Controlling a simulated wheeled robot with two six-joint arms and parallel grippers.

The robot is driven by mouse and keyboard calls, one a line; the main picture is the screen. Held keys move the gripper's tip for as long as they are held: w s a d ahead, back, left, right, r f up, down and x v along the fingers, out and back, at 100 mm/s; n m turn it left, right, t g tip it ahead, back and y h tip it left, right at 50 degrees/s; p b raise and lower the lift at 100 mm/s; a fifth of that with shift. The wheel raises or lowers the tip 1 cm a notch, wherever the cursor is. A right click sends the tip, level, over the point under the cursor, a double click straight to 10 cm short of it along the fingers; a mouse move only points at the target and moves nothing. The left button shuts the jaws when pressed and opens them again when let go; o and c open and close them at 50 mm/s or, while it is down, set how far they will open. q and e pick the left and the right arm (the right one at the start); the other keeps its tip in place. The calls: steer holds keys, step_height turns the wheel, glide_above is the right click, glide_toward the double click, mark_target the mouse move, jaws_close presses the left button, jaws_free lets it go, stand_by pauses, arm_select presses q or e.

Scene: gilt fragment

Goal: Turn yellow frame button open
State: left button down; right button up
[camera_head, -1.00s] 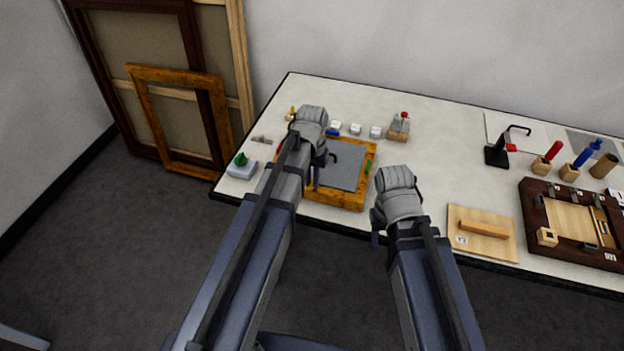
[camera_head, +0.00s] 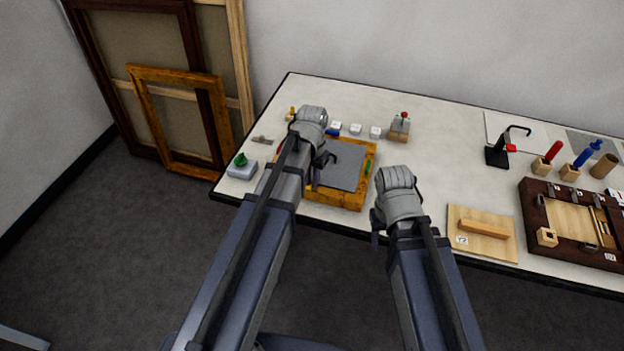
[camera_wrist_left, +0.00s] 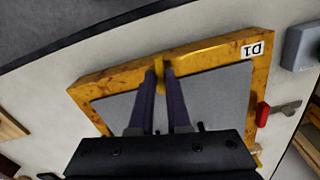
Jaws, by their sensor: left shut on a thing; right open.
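A gilt frame (camera_head: 336,199) with a grey panel (camera_head: 343,160) in it lies on the table. It also shows in the left wrist view (camera_wrist_left: 112,72), with a white D1 label. The yellow button (camera_wrist_left: 160,63) is on the long side of the frame, between my left fingertips. My left gripper (camera_wrist_left: 160,75) is shut on it; the fingers hide part of it. In the head view my left arm covers the frame's left part and the yellow button. My right gripper (camera_head: 376,232) is open and empty, right of the frame near the table's front edge.
A red button (camera_wrist_left: 262,114) and a green button (camera_head: 368,167) are on other sides of the frame. A grey block with a green top (camera_head: 241,165) stands left. A board with a wooden bar (camera_head: 483,232) and a dark tray (camera_head: 531,213) lie right. Several white blocks stand behind.

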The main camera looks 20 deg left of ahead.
arm_select(q)
steer(key=m, duration=0.4)
steer(key=shift+m, duration=0.3)
steer(key=m, duration=0.3)
steer(key=shift+m, duration=0.4)
steer(key=m, duration=0.3)
steer(key=shift+m, duration=2.1)
steer(key=c, duration=0.9)
jaws_free()
steer(key=shift+r, duration=0.15)
